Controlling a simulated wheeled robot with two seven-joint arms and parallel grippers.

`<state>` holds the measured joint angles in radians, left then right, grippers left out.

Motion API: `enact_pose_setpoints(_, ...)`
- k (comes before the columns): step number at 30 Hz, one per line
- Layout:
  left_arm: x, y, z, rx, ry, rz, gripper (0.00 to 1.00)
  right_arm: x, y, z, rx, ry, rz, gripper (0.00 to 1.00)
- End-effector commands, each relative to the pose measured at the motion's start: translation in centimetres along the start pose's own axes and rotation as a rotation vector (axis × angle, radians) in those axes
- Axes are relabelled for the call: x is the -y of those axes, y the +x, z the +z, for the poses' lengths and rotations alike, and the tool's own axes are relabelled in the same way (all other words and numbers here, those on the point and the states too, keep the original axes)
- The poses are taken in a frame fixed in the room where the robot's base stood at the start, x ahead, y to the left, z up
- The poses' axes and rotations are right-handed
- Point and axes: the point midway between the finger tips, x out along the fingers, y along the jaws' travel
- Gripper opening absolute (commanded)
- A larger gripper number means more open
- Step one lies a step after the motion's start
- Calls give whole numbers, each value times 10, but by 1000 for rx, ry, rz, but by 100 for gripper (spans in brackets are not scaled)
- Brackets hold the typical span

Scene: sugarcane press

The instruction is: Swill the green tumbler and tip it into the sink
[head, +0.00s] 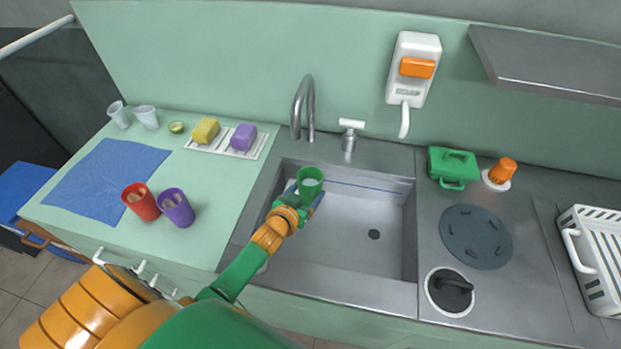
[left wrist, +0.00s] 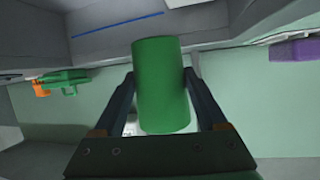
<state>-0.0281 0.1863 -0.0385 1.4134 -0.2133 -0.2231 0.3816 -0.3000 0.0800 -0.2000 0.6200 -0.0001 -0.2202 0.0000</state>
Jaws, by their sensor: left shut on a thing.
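The green tumbler (head: 310,181) is held over the left part of the sink (head: 345,243). My left gripper (head: 303,197) is shut on the green tumbler. In the left wrist view the tumbler (left wrist: 162,85) stands between the two fingers (left wrist: 163,98). The sink's drain (head: 374,234) is to the right of the tumbler. The tap (head: 304,105) stands behind the sink. My right gripper is not in view.
Yellow and purple sponges lie on a white rack (head: 228,143). A white basket (head: 595,255) is at the far right. The sink's right half is clear.

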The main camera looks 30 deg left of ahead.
Motion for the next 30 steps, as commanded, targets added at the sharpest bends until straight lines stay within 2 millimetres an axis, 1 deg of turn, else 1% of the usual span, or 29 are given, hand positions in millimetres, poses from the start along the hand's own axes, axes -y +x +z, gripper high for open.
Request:
enact_pose_setpoints(1,8,-6,-10,1,4,2,0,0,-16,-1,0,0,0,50)
enact_pose_setpoints(4,18,-9,-8,0,3,2,0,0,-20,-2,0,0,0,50)
enact_pose_setpoints(8,19,-10,-9,4,64,-26,0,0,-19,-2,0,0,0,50)
enact_pose_setpoints(12,12,-8,-8,27,261,-107,0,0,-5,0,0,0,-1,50)
enact_pose_setpoints(15,9,-8,-9,41,371,-150,0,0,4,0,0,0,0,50)
enact_pose_setpoints(27,-7,-7,-10,76,676,-277,0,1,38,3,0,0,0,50)
enact_pose_setpoints(30,-8,-7,-11,84,740,-302,0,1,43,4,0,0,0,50)
